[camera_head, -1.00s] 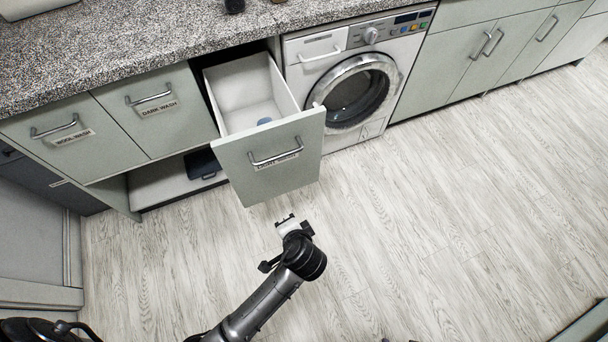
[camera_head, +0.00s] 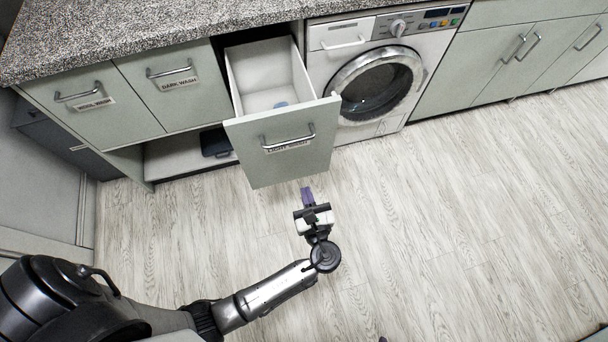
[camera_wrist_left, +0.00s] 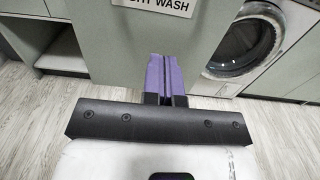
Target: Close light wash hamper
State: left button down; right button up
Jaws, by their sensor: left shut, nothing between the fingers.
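The light wash hamper (camera_head: 282,152) is a pale green drawer front with a metal bar handle and a label, pulled out from under the counter. Its white bin (camera_head: 262,75) is open at the top, with a small blue item inside. In the left wrist view the hamper front (camera_wrist_left: 120,45) fills the upper middle, with part of its label at the top. My left gripper (camera_head: 306,192) is shut and empty, in front of the hamper and below its handle in the picture. Its purple fingers (camera_wrist_left: 165,75) are together and point at the front. Whether they touch it I cannot tell.
A washing machine (camera_head: 385,70) stands right of the hamper. Closed dark wash (camera_head: 165,95) and wool wash (camera_head: 90,110) fronts are to the left, above an open shelf (camera_head: 180,158). The wooden floor (camera_head: 450,220) is clear to the right.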

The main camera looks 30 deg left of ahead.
aim_at(292, 148)
pick_arm(q)
jog(key=x, duration=1.1)
jog(key=shift+w, duration=0.1)
jog(key=shift+w+a, duration=0.45)
jog(key=shift+a, duration=0.1)
pick_arm(e)
jog(key=shift+f, duration=0.1)
